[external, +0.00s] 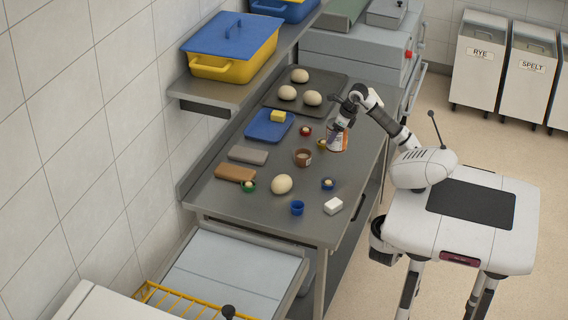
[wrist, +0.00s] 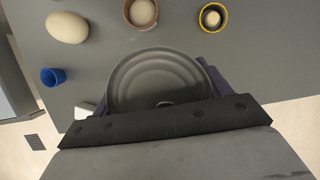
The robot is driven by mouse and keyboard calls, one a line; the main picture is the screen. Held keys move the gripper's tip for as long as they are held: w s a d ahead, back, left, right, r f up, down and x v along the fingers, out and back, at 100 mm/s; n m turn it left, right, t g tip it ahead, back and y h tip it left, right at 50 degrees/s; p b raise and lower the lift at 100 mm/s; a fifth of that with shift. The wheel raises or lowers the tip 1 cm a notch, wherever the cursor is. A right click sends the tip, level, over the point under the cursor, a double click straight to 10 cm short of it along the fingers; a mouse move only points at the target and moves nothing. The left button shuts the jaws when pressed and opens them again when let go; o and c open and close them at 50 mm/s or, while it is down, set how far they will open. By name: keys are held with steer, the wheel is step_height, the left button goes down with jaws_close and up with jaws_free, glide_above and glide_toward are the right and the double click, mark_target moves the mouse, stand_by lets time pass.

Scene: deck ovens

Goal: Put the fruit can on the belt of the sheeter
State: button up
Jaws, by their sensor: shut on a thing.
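The fruit can (external: 339,141), with an orange and white label, is at the right edge of the steel table. In the wrist view its round grey lid (wrist: 158,76) fills the middle, close to the camera. My gripper (external: 338,130) is shut on the can from above; its dark fingers show at the lid's sides in the wrist view. I cannot tell whether the can's base touches the table. What looks like the sheeter's pale belt (external: 232,262) lies at the lower left, beyond the table's near end, beside a yellow wire guard (external: 180,302).
On the steel table (external: 245,213) are a dough ball (external: 282,184), a brown cup (external: 302,158), a blue cup (external: 297,208), a white block (external: 333,206), small bowls, a blue tray (external: 269,126) and a dough tray (external: 331,83). A shelf (external: 217,92) overhangs the left side.

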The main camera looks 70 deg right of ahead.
steer(key=w+a+n+g+y+p, duration=0.25)
steer(key=w+a+n+p, duration=0.55)
steer(key=a+n, duration=0.4)
steer(key=w+a+n+g+y+p, duration=0.2)
steer(key=w+a+n+g+p, duration=0.2)
steer(key=w+a+n+p, duration=0.6)
steer(key=w+a+r+m+t+b, duration=0.1)
steer(key=w+a+r+m+b, duration=0.15)
steer(key=a, duration=1.15)
steer(key=w+a+r+m+t+b, duration=0.15)
steer(key=a+r, duration=0.25)
steer(key=a, duration=1)
steer(key=w+a+r+m+b, duration=0.15)
steer(key=a+r, duration=0.25)
steer(key=a, duration=0.9)
steer(key=shift+n, duration=0.35)
steer(key=f, duration=1.3)
steer(key=f+p, duration=0.1)
steer(key=f, duration=0.5)
steer(key=shift+w+a+f, duration=0.3)
steer(key=shift+w+f, duration=0.05)
steer(key=shift+f, duration=0.05)
